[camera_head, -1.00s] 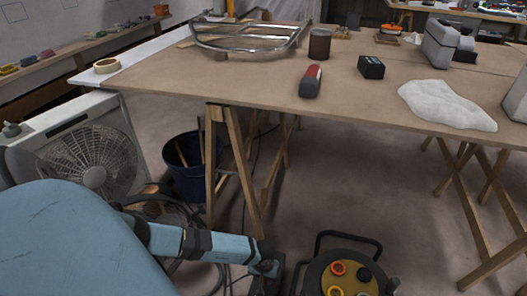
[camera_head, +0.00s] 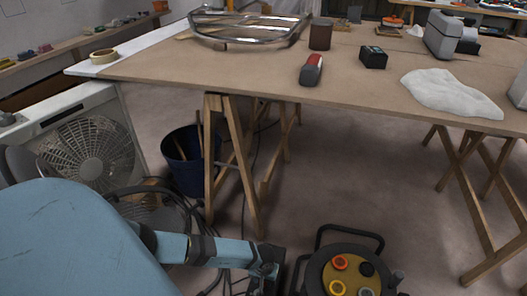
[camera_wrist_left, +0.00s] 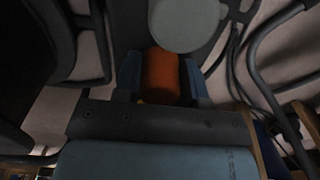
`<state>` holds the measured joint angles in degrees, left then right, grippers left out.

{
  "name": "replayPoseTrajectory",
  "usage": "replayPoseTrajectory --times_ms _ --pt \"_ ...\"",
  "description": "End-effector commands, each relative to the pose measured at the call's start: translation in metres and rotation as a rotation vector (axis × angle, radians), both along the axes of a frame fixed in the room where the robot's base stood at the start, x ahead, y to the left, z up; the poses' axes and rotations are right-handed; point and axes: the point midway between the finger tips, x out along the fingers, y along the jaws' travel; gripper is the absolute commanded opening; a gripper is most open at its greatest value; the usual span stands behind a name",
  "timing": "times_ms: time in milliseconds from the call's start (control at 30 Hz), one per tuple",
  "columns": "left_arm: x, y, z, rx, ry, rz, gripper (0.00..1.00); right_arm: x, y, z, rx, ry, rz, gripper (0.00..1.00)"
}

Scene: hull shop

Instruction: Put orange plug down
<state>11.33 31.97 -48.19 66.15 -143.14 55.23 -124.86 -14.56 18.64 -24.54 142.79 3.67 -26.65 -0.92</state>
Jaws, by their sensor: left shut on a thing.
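The orange plug (camera_wrist_left: 162,76) shows in the left wrist view as a short orange cylinder between the two blue-grey fingers of my left gripper (camera_wrist_left: 163,82), which is shut on it. A pale grey round thing (camera_wrist_left: 185,20) lies just beyond the plug and partly overlaps it in the picture. In the head view my left gripper (camera_head: 265,278) is low, near the bottom edge and left of the cable reel; the plug cannot be made out there. My right gripper is in neither view.
A black cable reel (camera_head: 318,272) with a yellow face and coloured sockets stands on the floor. Loose cables (camera_head: 185,212), a box fan (camera_head: 85,155) and a blue bucket (camera_head: 185,172) are at the left. Trestle legs (camera_head: 235,160) carry the workbench (camera_head: 200,68).

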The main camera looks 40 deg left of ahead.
Motion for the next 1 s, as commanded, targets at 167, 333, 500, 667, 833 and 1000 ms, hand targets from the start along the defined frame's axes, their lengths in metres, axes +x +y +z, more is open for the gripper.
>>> replayPoseTrajectory --times_ms 167,333,500,667,833,1000 --pt "0.000 0.000 0.000 0.000 0.000 0.000 0.64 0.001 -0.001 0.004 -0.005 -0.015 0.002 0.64" --pt "0.000 0.000 0.000 0.000 0.000 0.000 0.64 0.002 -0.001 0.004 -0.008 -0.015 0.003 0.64" --pt "0.000 0.000 0.009 -0.001 0.000 0.001 0.64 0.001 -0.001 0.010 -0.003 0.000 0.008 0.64" --pt "0.001 0.002 0.041 0.001 -0.003 -0.001 0.64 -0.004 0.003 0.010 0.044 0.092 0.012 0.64" --pt "0.001 0.002 0.079 0.002 -0.002 -0.002 0.64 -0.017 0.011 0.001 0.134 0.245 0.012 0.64" --pt "0.000 0.001 0.109 0.002 -0.001 -0.001 0.64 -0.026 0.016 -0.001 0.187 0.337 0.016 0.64"
